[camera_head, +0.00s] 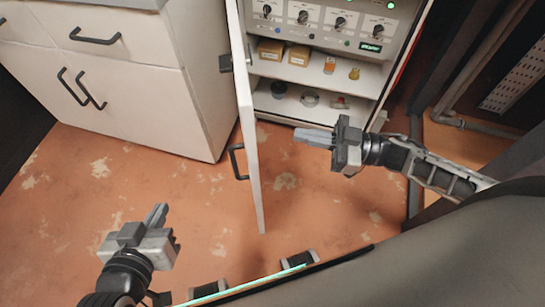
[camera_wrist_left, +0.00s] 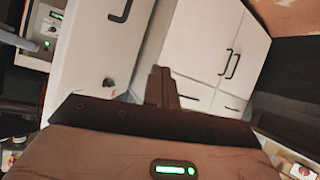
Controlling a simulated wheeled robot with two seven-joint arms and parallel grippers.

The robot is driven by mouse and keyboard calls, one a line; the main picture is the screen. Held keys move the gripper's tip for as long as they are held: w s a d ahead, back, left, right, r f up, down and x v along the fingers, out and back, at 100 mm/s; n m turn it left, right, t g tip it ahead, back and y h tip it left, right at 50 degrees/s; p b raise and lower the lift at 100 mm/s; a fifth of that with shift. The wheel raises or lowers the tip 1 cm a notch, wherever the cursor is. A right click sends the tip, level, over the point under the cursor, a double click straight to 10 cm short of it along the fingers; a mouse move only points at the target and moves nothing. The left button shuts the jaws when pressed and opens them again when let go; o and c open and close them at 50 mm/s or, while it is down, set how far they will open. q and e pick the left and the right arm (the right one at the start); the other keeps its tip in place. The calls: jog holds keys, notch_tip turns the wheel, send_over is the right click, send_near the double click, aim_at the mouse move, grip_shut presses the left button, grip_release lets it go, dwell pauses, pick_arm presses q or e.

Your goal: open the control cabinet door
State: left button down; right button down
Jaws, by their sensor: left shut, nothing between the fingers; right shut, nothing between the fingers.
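The control cabinet (camera_head: 325,65) stands at the top centre of the head view, its front uncovered. Its white door (camera_head: 247,110) is swung wide open toward me, seen nearly edge-on, with a black handle (camera_head: 236,162) on its left face. The door also shows in the left wrist view (camera_wrist_left: 90,45). My left gripper (camera_head: 157,214) is shut and empty, low and left of the door, apart from the handle. Its fingers show in the left wrist view (camera_wrist_left: 161,86). My right gripper (camera_head: 312,137) is shut and empty, right of the door and in front of the cabinet's lower part.
A panel with knobs (camera_head: 340,22) and green lights is inside the cabinet. Shelves below hold boxes (camera_head: 270,50) and small parts. White drawers and cupboards (camera_head: 130,85) stand at the left. Pipes (camera_head: 470,124) run at the right. The worn orange floor (camera_head: 190,195) is clear between.

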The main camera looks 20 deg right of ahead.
jog(key=s+d+f+n+g+b, duration=0.1)
jog(key=s+d+f+n+g, duration=0.15)
jog(key=d+g, duration=0.35)
pick_arm(q)
jog(key=shift+r+p, duration=0.1)
jog(key=shift+p, duration=0.3)
pick_arm(e)
jog(key=w+a+r, duration=0.1)
jog(key=w+a, duration=0.1)
jog(key=a, duration=1.1)
jog(key=shift+a+y, duration=0.3)
pick_arm(q)
jog(key=shift+w+r, duration=0.1)
pick_arm(e)
jog(key=shift+w+r, duration=0.1)
